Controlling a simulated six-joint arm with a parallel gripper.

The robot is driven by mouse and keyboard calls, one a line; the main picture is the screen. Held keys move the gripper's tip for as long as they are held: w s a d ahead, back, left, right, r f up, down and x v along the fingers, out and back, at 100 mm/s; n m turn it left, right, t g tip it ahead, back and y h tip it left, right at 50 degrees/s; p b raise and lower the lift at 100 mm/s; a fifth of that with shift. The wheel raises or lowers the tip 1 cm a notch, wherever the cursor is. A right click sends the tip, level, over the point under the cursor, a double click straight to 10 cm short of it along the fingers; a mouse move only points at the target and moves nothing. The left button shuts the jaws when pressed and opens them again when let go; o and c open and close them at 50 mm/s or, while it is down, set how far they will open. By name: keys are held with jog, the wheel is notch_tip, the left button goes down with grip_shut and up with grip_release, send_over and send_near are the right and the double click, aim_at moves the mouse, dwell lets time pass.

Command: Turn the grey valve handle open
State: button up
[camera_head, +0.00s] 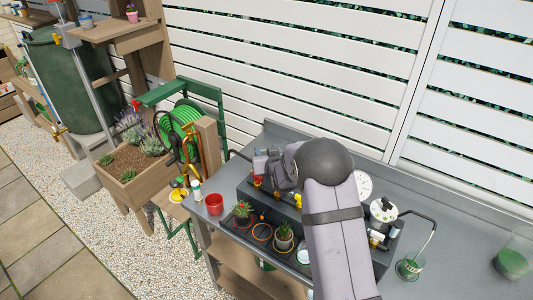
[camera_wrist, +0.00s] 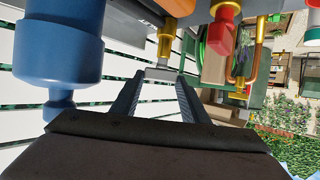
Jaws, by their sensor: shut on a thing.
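In the wrist view, the grey valve handle (camera_wrist: 161,73) is a small flat piece under a brass valve stem (camera_wrist: 167,40). The two dark fingers of my gripper (camera_wrist: 160,80) stand on either side of it, with their tips at its edges, so my gripper is shut on the handle. In the head view, my gripper (camera_head: 262,168) is at the back of the dark bench unit, near the brass valves. The handle cannot be made out there, and my arm covers part of the unit.
In the wrist view, a large blue cylinder (camera_wrist: 60,50) is close on the left and a red valve handle (camera_wrist: 222,20) is close on the right. In the head view, a red cup (camera_head: 214,204) and potted plants stand left of my arm. Grey counter (camera_head: 455,240) is free at right.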

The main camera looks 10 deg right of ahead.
jog(key=shift+r, duration=0.1)
jog(key=o, duration=1.1)
jog(key=shift+c, duration=0.2)
jog(key=shift+s, duration=0.1)
jog(key=b+v, duration=0.3)
jog(key=v, duration=0.4)
